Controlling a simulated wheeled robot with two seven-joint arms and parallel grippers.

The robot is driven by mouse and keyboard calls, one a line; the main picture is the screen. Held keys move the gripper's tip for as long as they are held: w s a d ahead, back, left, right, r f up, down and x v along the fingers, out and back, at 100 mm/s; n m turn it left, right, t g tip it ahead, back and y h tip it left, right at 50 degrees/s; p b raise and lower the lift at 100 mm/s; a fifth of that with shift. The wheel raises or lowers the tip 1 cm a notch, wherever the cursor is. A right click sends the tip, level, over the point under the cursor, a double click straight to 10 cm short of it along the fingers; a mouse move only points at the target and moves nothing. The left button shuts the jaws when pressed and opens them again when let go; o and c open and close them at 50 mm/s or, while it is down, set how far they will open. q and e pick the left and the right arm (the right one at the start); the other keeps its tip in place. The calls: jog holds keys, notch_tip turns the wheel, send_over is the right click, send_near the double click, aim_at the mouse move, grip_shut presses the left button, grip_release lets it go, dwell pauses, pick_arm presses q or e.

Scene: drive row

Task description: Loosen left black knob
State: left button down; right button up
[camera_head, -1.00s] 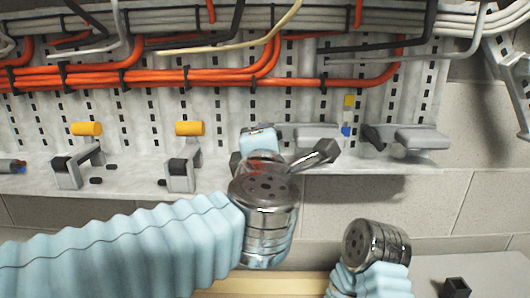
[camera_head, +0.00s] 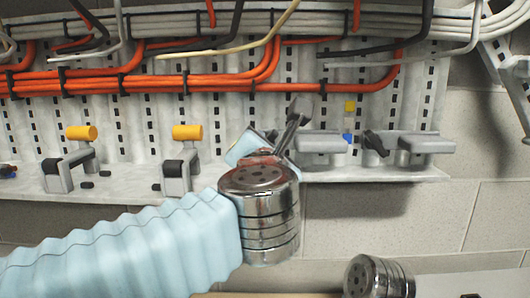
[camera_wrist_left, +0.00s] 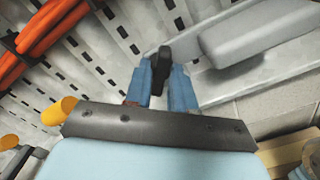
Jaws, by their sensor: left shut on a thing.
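The left black knob (camera_wrist_left: 162,62) shows in the left wrist view, between the two blue fingers of my left gripper (camera_wrist_left: 164,82). The fingers are shut on it. A grey block (camera_wrist_left: 245,35) sits right beside it. In the head view my left gripper (camera_head: 252,148) is tilted in front of the shelf, and my metal wrist hides the knob there. The matching grey block (camera_head: 320,147) is just to the right. A second black knob (camera_head: 375,143) stands at another grey block (camera_head: 425,146) farther right. My right gripper's fingers are out of view; only its metal wrist shows at the bottom.
Orange cables (camera_head: 140,86) run across the perforated panel above. The wall below the shelf at right is clear.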

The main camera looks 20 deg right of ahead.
pick_arm(q)
jog(key=shift+f, duration=0.1)
dwell(0.4)
jog(key=c, duration=1.1)
grip_release()
jog(key=shift+c, duration=0.2)
jog(key=shift+s, duration=0.1)
jog(key=v, duration=1.3)
jog(key=shift+s, duration=0.35)
jog(key=shift+a, duration=0.1)
